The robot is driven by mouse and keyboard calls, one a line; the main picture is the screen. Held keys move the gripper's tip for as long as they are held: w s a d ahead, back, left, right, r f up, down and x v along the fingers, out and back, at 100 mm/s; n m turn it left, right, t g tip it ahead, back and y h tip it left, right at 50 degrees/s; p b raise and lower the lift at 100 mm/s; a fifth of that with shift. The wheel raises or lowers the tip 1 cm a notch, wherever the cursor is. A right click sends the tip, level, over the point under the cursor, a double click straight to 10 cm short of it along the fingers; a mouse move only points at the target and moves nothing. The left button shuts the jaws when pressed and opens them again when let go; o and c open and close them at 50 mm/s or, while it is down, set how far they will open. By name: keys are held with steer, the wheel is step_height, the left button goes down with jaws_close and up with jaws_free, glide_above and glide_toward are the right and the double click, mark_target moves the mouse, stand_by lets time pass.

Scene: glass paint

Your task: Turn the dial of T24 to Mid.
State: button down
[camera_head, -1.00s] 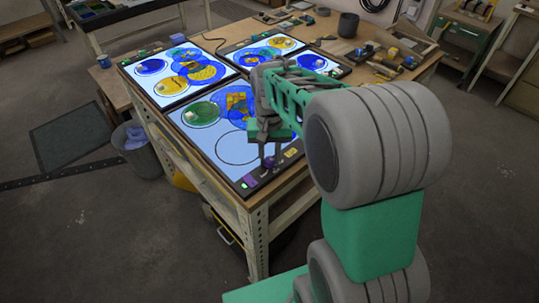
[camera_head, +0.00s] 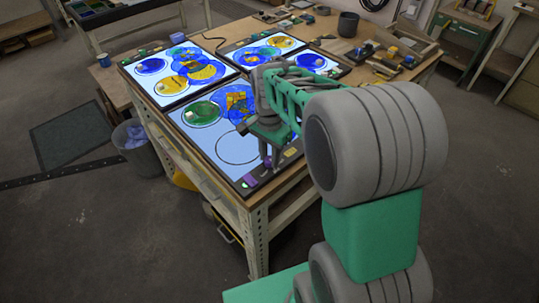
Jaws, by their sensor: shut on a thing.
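The nearest light table (camera_head: 198,143) lies at the front corner of the workbench and glows a greyish blue. Its dark front strip carries a purple label (camera_head: 251,182) and a yellow label (camera_head: 291,152). My gripper (camera_head: 267,160) points down at this strip between the two labels. It is shut on a small purple dial (camera_head: 267,164), which is mostly hidden by the fingers. The dial's marks and the table's name are too small to read.
Two more lit tables, one at the left (camera_head: 180,78) and one behind (camera_head: 272,52), bear coloured glass discs. Glass discs (camera_head: 201,114) also lie on the nearest table. A dark cup (camera_head: 348,24) and tools stand at the back of the bench (camera_head: 222,172).

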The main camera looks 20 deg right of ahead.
mark_target(270, 159)
stand_by(0.5)
steer(key=c, duration=1.1)
jaws_free()
steer(key=shift+c, duration=0.2)
step_height(270, 159, up, 8)
steer(key=shift+f, duration=0.1)
